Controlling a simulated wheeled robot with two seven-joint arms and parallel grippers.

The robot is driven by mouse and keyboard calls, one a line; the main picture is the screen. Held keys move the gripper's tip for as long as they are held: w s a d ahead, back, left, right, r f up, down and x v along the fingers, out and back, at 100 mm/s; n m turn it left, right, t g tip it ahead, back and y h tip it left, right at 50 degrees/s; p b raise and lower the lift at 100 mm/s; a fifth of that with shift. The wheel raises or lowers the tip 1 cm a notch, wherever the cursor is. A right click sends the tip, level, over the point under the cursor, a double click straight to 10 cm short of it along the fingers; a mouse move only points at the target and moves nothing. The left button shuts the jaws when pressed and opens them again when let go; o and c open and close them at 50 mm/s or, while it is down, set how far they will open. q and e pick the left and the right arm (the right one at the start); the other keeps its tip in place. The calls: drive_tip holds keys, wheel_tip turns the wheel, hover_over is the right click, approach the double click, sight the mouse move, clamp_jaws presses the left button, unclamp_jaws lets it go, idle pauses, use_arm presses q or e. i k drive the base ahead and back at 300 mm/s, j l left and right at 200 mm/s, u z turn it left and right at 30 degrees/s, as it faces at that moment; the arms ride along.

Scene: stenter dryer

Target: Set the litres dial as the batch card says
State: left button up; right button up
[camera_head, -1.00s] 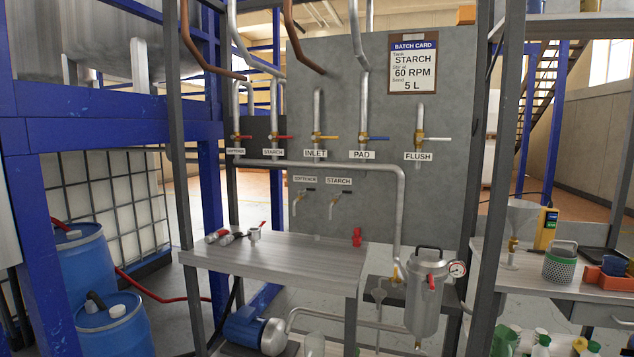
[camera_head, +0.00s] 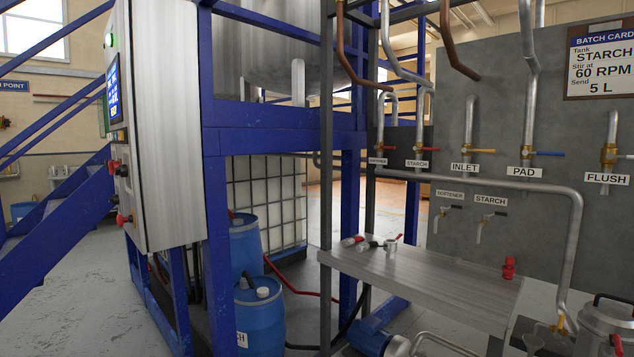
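The batch card (camera_head: 603,60) hangs on the grey panel at the upper right and reads Tank STARCH, Stir at 60 RPM, Send 5 L. A steel control cabinet (camera_head: 165,120) stands at the left, seen at a steep angle. It has a blue lit display (camera_head: 114,92), a green lamp (camera_head: 109,40), and red and black knobs (camera_head: 120,168) on its front. The display text is too slanted to read, and I cannot tell which knob is the litres dial. Neither of my grippers shows.
A steel bench (camera_head: 420,283) with loose fittings stands before the valve panel (camera_head: 550,140). Blue drums (camera_head: 259,315) and a caged white tank (camera_head: 268,200) sit under the blue frame. Blue stair rails (camera_head: 50,215) rise at the left. Open floor (camera_head: 80,310) lies at the lower left.

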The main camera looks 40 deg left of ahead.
sight(122, 169)
drive_tip(key=u, duration=2.5)
